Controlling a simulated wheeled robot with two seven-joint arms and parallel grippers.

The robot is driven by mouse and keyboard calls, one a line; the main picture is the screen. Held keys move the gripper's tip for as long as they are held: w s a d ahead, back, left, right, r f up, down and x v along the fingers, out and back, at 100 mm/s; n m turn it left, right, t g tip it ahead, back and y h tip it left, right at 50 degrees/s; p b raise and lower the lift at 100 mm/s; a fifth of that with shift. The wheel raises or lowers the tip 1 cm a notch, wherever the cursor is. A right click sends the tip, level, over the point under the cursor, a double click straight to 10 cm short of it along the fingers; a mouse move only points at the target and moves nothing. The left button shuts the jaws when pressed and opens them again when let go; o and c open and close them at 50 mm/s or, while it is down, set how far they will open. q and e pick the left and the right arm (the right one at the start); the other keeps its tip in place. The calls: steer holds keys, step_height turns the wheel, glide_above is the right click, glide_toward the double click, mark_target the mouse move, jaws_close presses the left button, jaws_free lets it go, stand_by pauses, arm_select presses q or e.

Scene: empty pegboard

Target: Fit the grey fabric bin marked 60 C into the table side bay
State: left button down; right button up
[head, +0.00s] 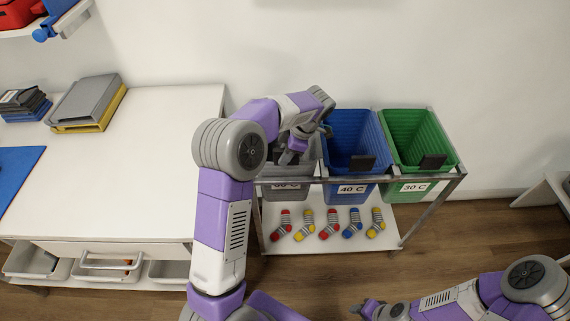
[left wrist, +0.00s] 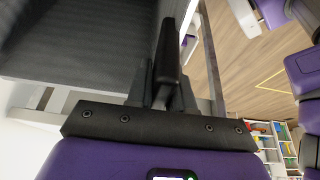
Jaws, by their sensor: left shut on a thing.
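The grey fabric bin (head: 313,165) is in the left bay of the metal rack, beside the white table. Its label (head: 286,185) is partly covered by the rack rail and my arm; the front is at about the height of its neighbours' fronts. My left gripper (head: 292,152) is over the bin's front. In the left wrist view, my left gripper (left wrist: 165,85) is shut on the bin's black tab (left wrist: 170,50), with the grey bin wall (left wrist: 75,50) at upper left. Whether the bin rests fully down is hidden. My right gripper (head: 370,308) is low at the bottom, away from the rack.
A blue bin (head: 352,135) marked 40 C and a green bin (head: 415,135) marked 30 C fill the other bays of the rack (head: 440,194). The white table (head: 140,150) stands close at left.

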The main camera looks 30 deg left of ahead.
arm_select(q)
step_height(320, 180, down, 4)
steer(key=shift+r+b, duration=0.1)
steer(key=shift+b, duration=0.4)
steer(key=shift+r, duration=0.1)
steer(key=shift+f, duration=0.25)
steer(key=c, duration=1)
jaws_free()
steer(key=shift+r, duration=0.15)
steer(key=shift+d+r, duration=0.1)
steer(key=shift+r, duration=0.2)
steer(key=p+v, duration=0.4)
steer(key=v, duration=0.7)
steer(key=shift+r, duration=0.25)
